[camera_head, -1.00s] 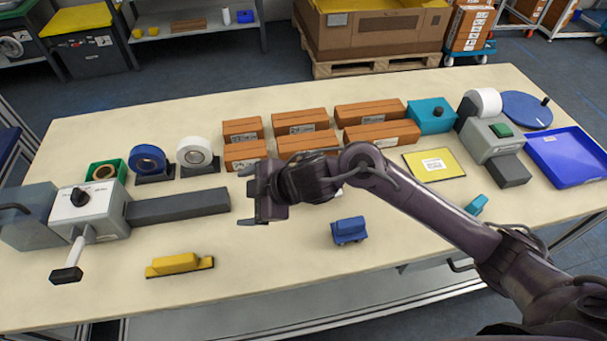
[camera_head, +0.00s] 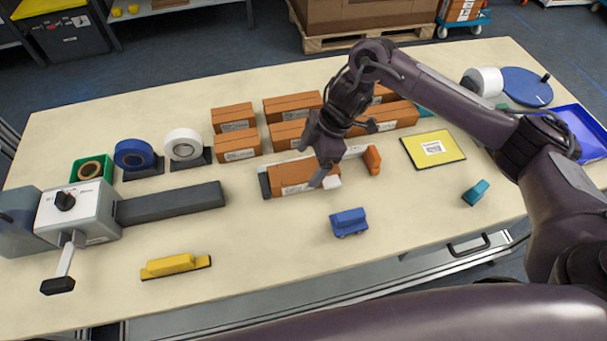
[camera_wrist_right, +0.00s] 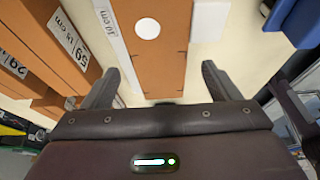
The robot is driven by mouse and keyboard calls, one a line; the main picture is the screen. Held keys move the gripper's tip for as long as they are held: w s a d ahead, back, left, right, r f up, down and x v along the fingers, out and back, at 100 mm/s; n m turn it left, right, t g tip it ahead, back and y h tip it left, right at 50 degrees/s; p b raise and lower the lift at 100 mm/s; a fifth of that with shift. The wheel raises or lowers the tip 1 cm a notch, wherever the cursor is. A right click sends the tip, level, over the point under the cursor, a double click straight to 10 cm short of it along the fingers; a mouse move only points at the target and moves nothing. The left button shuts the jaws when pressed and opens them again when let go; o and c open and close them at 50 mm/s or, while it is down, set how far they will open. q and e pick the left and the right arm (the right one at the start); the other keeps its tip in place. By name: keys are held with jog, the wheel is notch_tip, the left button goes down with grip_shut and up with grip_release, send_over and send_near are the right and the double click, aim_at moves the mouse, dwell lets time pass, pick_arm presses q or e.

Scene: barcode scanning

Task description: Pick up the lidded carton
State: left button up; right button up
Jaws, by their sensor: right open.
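A brown carton (camera_head: 289,179) lies on the table in a white-edged measuring fixture (camera_head: 356,152), behind the blue block. In the right wrist view the carton (camera_wrist_right: 150,62) has a white round sticker and runs between the fingers. My right gripper (camera_head: 322,167) points down over the carton's right part, its fingers open. In the wrist view the gripper (camera_wrist_right: 158,85) has one finger on each side of the carton, with gaps visible. Whether the fingers reach below the carton's top is unclear. My left gripper is not in view.
Several other brown cartons (camera_head: 237,147) stand in rows close behind. A blue block (camera_head: 349,222) is in front, and an orange piece (camera_head: 372,159) sits at the fixture's right. A grey device (camera_head: 90,210) with a dark bar is at left.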

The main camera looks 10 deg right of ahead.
aim_at(306, 169)
jog(key=shift+x, duration=1.15)
jog(key=c, duration=1.1)
jog(key=shift+r, duration=0.1)
notch_tip(306, 169, up, 20)
jog(key=p, duration=0.1)
jog(key=d+f+m+t+h, duration=0.1)
jog(key=d+f+m, duration=0.1)
jog(key=m, duration=0.4)
jog(key=s+d+f+m+t+h+b, duration=0.1)
jog(key=d+f+m+t+h, duration=0.1)
jog(key=m, duration=0.4)
jog(key=s+d+f+m+t+h, duration=0.1)
jog(key=d+f+m, duration=0.1)
jog(key=m, duration=0.4)
jog(key=shift+s+d+t, duration=0.25)
jog(key=shift+d+t, duration=0.05)
jog(key=shift+d, duration=0.1)
